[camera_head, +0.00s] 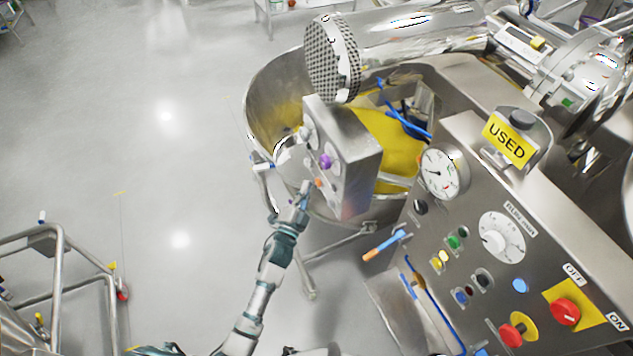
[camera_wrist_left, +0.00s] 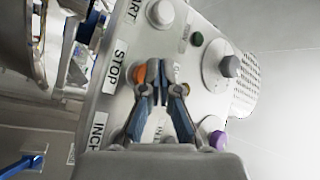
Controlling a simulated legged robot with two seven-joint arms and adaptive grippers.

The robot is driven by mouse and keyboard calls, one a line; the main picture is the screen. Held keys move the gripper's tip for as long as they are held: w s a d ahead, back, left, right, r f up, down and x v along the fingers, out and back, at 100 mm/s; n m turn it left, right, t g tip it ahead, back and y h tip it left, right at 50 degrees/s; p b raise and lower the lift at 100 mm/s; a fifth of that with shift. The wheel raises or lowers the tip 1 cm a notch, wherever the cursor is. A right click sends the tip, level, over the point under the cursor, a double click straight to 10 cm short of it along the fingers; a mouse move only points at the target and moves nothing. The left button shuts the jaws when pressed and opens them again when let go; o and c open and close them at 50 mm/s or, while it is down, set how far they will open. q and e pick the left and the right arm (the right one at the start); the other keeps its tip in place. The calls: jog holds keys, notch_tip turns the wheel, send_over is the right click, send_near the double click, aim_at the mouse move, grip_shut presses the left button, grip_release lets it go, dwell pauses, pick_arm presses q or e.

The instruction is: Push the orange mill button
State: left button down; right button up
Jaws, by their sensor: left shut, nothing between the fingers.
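The orange button (camera_head: 318,183) is small and sits on the side of a grey steel control box (camera_head: 352,150). In the left wrist view the orange button (camera_wrist_left: 139,76) is beside the STOP label (camera_wrist_left: 116,65), partly covered by a finger. My left gripper (camera_head: 305,187) is shut and empty, its tips just in front of the box face, close to the button. In the left wrist view the gripper (camera_wrist_left: 158,68) points at the panel with its tips just right of the button. I cannot tell whether they touch. My right gripper is not in view.
A purple knob (camera_head: 325,162) is near the orange button; it also shows in the wrist view (camera_wrist_left: 217,140). A steel bowl (camera_head: 262,92) stands behind the box. A large panel with a gauge (camera_head: 442,173) and red buttons is at right. Open floor lies left.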

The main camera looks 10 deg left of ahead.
pick_arm(q)
jog(key=shift+s+a, duration=0.15)
jog(key=s+a, duration=0.1)
jog(key=s+a+p, duration=0.1)
jog(key=a, duration=0.2)
jog(key=shift+s+a+p, duration=0.1)
jog(key=shift+s+p, duration=0.2)
jog(key=shift+s, duration=0.1)
dwell(0.8)
